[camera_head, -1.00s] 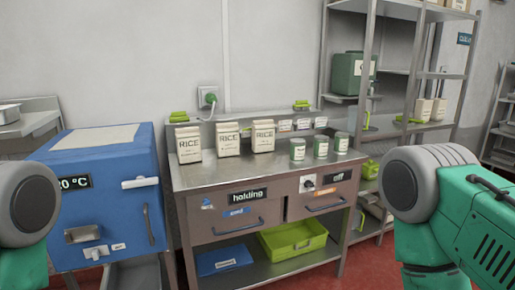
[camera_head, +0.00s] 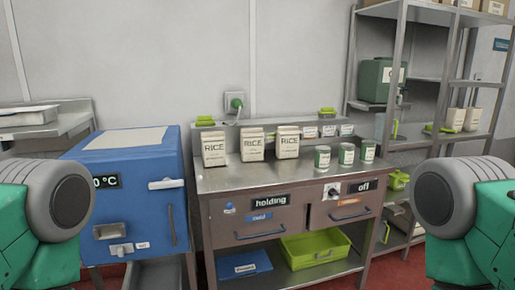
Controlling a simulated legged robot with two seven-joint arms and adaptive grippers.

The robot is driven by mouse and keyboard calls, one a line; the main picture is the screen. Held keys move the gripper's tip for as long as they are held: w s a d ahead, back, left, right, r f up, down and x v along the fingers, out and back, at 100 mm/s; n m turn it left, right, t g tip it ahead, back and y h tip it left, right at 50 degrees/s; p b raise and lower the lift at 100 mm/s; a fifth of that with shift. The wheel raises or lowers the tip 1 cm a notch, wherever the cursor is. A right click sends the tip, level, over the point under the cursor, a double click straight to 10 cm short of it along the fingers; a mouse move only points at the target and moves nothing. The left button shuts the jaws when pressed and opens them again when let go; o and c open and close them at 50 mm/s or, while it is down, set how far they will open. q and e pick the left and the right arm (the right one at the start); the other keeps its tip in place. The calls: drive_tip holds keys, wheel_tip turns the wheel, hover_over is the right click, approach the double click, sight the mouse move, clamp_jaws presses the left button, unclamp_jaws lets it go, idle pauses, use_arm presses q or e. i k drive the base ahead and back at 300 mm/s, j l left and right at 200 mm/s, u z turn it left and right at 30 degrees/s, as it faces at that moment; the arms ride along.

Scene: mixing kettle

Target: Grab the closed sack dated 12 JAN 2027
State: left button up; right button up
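Three white sacks marked RICE stand upright in a row on the steel counter (camera_head: 310,172): a left one (camera_head: 214,149), a middle one (camera_head: 252,145) and a right one (camera_head: 288,142). Their small print is too small to read, so I cannot tell which bears 12 JAN 2027. All three look closed at the top. Parts of my two green and grey arms show at the left and right edges. Neither gripper is in view, and nothing of mine touches the sacks.
Several green-labelled cans (camera_head: 346,154) stand right of the sacks. A blue box (camera_head: 130,200) stands left of the counter. A steel shelf rack (camera_head: 440,85) holds a green container (camera_head: 380,80) and more pale sacks (camera_head: 473,119). A green bin (camera_head: 315,250) sits below the counter.

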sight(252, 139)
drive_tip(key=i+l, duration=0.65)
drive_tip(key=l, duration=0.15)
